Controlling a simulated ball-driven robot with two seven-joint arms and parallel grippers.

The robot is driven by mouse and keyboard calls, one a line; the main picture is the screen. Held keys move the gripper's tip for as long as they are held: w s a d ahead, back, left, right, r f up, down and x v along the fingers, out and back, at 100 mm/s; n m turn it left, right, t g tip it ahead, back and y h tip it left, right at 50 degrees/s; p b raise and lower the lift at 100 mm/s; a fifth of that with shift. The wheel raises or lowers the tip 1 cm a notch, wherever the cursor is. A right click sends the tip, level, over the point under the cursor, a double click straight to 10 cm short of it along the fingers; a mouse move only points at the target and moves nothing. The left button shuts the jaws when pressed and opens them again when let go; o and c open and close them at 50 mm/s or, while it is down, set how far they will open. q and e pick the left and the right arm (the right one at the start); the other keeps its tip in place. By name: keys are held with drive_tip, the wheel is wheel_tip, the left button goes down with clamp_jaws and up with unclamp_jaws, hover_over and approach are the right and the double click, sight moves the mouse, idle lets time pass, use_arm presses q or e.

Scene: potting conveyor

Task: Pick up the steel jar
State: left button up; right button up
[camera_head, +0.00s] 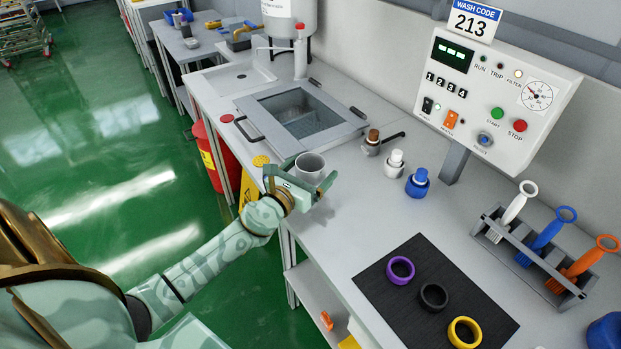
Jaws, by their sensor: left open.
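The steel jar (310,165), a grey open-topped cup, stands upright near the front edge of the counter, below the sink. My left gripper (308,176) is open at the jar's near side. One finger lies to the left of the jar and the other to its lower right, so the jar appears to sit between them. The gripper hides the jar's lower part, and I cannot tell whether the fingers touch it. My right gripper is not in view.
A sink (328,129) lies behind the jar. Bottles with brown, white and blue parts (417,183) stand to the right. A black mat (400,318) with three rings, a brush rack (492,237) and a control panel (465,122) are farther right. Counter between jar and mat is clear.

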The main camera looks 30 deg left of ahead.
use_arm(q)
drive_tip(key=shift+w, duration=0.9)
drive_tip(key=c, duration=1.2)
